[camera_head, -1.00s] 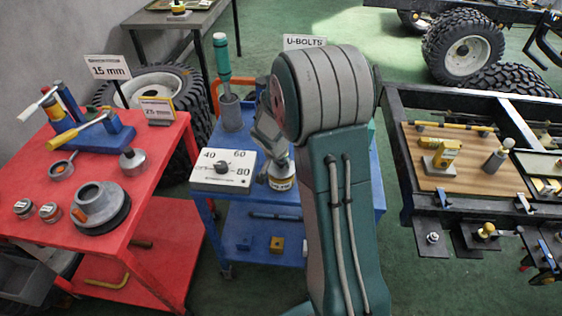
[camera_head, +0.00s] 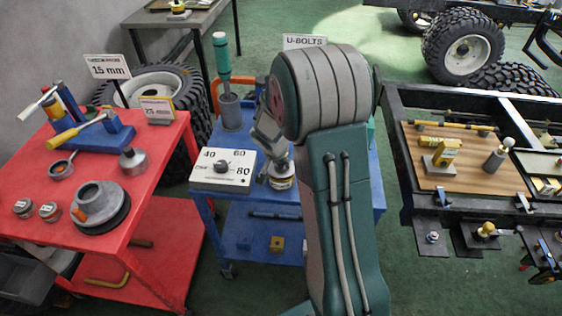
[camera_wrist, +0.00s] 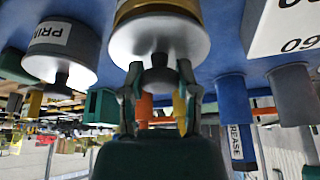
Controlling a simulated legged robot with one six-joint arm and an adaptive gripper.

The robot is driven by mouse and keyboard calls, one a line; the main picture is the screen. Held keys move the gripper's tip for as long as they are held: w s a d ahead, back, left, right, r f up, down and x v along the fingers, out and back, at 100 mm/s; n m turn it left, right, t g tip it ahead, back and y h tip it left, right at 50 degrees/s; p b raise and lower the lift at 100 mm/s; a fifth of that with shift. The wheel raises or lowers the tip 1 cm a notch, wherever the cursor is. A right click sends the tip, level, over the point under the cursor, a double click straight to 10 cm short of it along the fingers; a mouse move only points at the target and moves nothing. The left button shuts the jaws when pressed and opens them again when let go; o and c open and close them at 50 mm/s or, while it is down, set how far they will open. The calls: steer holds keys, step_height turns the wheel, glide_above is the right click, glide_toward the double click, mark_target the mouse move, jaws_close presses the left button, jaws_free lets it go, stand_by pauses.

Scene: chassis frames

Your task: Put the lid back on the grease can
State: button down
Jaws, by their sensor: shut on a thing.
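My gripper (camera_wrist: 158,75) is shut on the dark knob of a round pale metal lid (camera_wrist: 150,38), with one finger on each side. The wrist view is upside down. The lid lies square against a can with a gold band (camera_wrist: 163,8); no gap shows between them, but whether it is fully seated I cannot tell. In the head view the can (camera_head: 282,183) stands on the blue cart (camera_head: 240,207), below my gripper (camera_head: 276,158), which partly hides it. The can's label is not readable.
Beside it in the wrist view is a pale can marked "PRIM" (camera_wrist: 62,48) with its own knob. A dial box (camera_head: 222,170) stands just left of the can. A grey cup holds a green-handled tool (camera_head: 222,60) behind. The red cart (camera_head: 150,215) is at left.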

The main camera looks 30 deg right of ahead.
steer(key=shift+c, duration=1.3)
jaws_free()
steer(key=shift+o, duration=1.3)
steer(key=shift+r, duration=3.5)
steer(key=shift+c, duration=0.3)
